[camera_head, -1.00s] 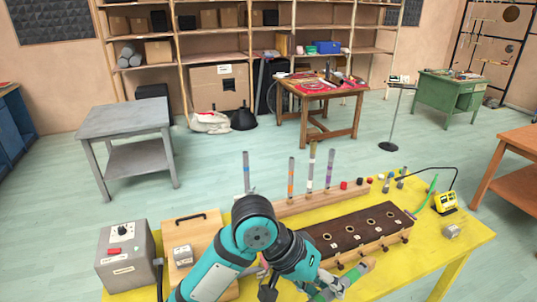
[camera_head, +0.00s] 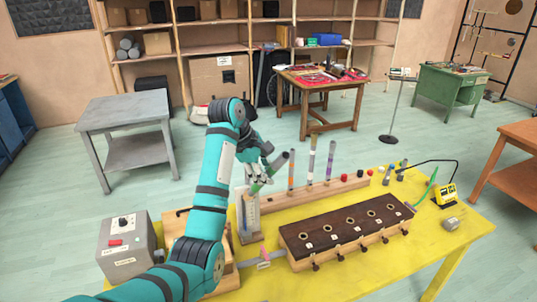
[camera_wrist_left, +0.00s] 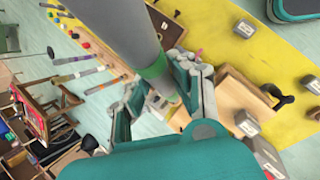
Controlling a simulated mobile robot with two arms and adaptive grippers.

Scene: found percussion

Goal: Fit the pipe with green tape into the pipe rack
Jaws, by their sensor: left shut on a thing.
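My left gripper (camera_head: 256,167) is shut on the grey pipe with green tape (camera_head: 277,164), holding it tilted in the air. In the left wrist view the pipe (camera_wrist_left: 128,28) runs large from the top to between the fingers (camera_wrist_left: 158,92), with its green band near them. The pipe rack (camera_head: 318,191) is a long wooden rail behind the dark board. My right gripper is out of view.
A dark board with several holes (camera_head: 343,226) and front knobs lies in front of the rack. A grey box (camera_head: 127,250) stands at the left. A yellow device (camera_head: 446,197) is at the right. The yellow table top (camera_head: 400,262) is clear at front right.

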